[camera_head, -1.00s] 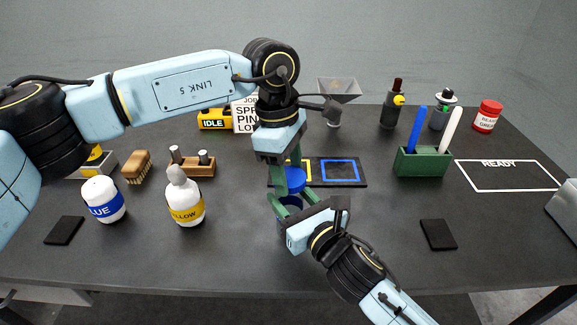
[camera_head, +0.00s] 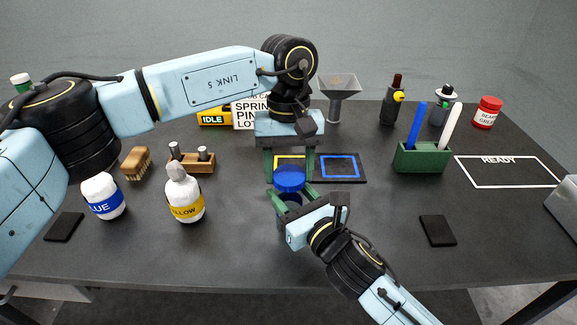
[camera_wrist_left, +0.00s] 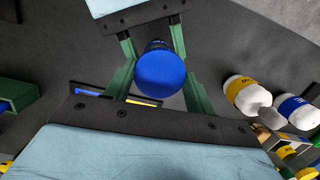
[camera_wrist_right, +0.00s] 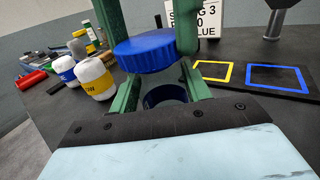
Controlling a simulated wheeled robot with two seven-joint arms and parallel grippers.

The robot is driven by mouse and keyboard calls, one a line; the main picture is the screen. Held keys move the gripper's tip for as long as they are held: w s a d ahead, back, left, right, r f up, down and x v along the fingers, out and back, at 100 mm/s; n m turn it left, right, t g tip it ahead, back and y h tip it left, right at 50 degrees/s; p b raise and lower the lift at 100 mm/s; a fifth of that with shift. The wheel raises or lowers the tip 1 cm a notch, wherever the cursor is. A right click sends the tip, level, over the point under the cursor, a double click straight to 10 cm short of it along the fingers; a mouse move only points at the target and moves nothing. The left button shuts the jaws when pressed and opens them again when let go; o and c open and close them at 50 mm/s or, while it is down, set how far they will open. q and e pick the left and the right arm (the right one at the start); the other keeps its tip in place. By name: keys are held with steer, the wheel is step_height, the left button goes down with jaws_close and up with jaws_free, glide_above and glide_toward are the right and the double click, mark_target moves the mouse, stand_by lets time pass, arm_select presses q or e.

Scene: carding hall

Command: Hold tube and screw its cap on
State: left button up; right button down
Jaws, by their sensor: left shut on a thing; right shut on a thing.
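A round blue cap (camera_head: 289,180) sits between the fingers of my left gripper (camera_head: 289,176), which is shut on it from above. The cap also shows in the left wrist view (camera_wrist_left: 160,74). My right gripper (camera_head: 289,208) is shut on a dark blue tube (camera_head: 291,198), held upright from the front right. In the right wrist view, the cap (camera_wrist_right: 158,52) is over the tube (camera_wrist_right: 165,96). Part of the tube's open mouth shows below the cap, with a gap between them. The tube's lower part is hidden by the right gripper.
A black board (camera_head: 345,179) with yellow and blue outlined squares lies behind the tube. A green pen holder (camera_head: 421,158) and a dark pad (camera_head: 438,231) are right. The table's front middle is clear.

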arm_select(q)
steer(key=m, duration=0.6)
steer(key=shift+d+y, duration=0.1)
steer(key=shift+y, duration=0.3)
steer(key=m, duration=0.4)
steer(key=shift+t+y, duration=0.3)
steer(key=o, duration=1)
steer(key=shift+c, duration=0.2)
steer(key=shift+r, duration=0.1)
steer(key=shift+r, duration=2.15)
steer(key=shift+c, duration=0.4)
